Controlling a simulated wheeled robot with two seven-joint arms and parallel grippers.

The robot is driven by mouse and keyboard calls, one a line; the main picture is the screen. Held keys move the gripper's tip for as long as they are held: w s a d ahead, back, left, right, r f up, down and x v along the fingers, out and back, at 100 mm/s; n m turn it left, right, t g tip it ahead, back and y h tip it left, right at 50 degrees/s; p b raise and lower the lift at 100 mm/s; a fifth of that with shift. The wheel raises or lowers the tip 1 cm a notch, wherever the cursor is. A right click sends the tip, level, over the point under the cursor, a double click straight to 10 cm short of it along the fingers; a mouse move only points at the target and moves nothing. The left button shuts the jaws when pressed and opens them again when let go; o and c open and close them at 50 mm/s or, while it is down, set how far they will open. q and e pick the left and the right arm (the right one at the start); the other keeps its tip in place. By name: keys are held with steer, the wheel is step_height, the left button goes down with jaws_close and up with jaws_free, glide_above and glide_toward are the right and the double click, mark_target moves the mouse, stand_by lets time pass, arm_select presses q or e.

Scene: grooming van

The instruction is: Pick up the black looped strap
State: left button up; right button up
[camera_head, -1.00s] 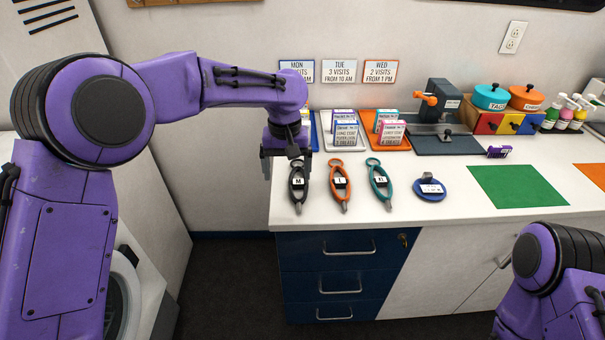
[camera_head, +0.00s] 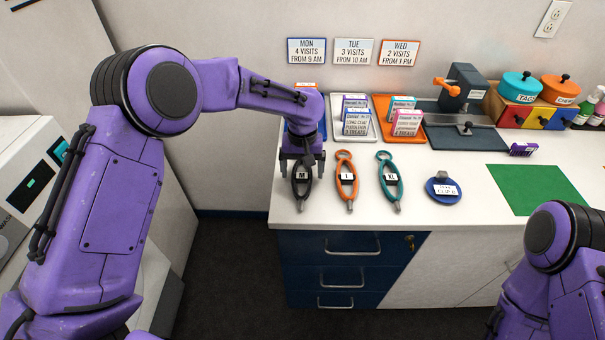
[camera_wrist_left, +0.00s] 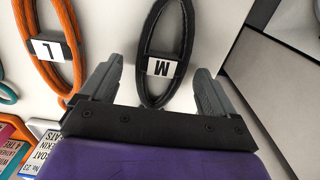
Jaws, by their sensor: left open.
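The black looped strap (camera_head: 301,184) with a white "M" tag lies on the white counter near its left end. It is the leftmost of three similar straps. In the left wrist view the black strap (camera_wrist_left: 165,50) lies between the two fingers, with its tag near the palm. My left gripper (camera_head: 301,175) is open above the strap's far end, its fingers on either side of it. It also shows open in the left wrist view (camera_wrist_left: 155,80). Whether the fingers touch the strap I cannot tell. My right gripper is out of view; only part of that arm shows.
An orange strap (camera_head: 346,186) tagged "L" and a teal strap (camera_head: 390,186) tagged "XL" lie to the right. Trays (camera_head: 383,126) with small boxes stand behind. The counter's front edge (camera_head: 340,229) is close.

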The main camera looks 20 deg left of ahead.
arm_select(q)
steer(key=shift+s+f, duration=0.1)
steer(key=shift+f, duration=0.3)
steer(key=c, duration=1.2)
steer(key=shift+r, duration=0.55)
steer(key=s+d+r+b, duration=0.3)
steer(key=s+d+r, duration=0.1)
steer(key=s+r, duration=0.8)
steer(key=shift+s, duration=0.7)
